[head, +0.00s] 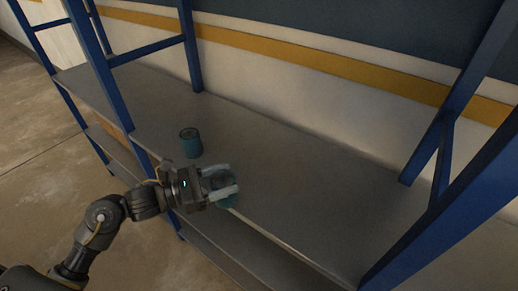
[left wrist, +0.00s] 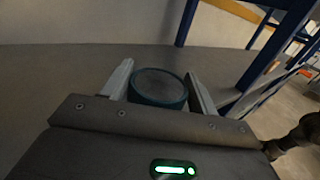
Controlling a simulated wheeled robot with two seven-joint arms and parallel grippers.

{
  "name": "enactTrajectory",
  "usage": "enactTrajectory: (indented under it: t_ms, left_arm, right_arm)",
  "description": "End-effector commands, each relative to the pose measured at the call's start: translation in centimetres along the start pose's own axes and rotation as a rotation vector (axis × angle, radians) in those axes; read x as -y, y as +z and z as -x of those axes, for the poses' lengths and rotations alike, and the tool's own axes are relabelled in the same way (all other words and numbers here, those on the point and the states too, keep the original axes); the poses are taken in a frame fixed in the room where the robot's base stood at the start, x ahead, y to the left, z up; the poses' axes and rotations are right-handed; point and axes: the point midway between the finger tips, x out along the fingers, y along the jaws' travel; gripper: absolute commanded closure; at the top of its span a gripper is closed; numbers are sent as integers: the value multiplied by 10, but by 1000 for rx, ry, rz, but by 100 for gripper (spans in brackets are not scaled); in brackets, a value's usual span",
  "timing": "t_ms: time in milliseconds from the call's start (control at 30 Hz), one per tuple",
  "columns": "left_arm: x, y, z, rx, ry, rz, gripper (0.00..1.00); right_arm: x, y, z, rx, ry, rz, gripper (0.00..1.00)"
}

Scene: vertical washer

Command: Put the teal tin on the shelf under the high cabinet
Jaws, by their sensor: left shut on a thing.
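My left gripper (head: 224,184) reaches over the front part of a grey shelf board and is shut on a teal tin (left wrist: 158,88). The tin sits upright between the two pale fingers, its round top showing in the left wrist view. In the head view the fingers partly cover it. I cannot tell whether its base touches the board. A second teal tin (head: 191,144) stands upright on the board, a little behind and left of the gripper. I cannot make out a high cabinet. My right gripper is not in view.
Blue posts (head: 190,50) frame the rack at left and right. A lower board (head: 215,235) runs underneath. A wall with a yellow stripe (head: 300,58) stands behind.

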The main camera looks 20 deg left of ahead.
Motion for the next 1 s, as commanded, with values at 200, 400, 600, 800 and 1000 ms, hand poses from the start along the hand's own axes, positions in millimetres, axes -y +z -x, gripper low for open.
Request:
enactTrajectory:
  t_ms: [200,400,600,800,1000]
  left_arm:
    - [53,67,-60,10,27,-6,70]
    - [92,101,-79,8,53,-1,70]
    - [105,108,-82,5,62,1,70]
    - [94,95,-84,5,61,-7,70]
    - [73,84,-88,9,60,-9,70]
  right_arm:
    - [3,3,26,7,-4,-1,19]
    - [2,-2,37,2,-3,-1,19]
    - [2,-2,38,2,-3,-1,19]
    - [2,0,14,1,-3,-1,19]
    - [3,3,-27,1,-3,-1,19]
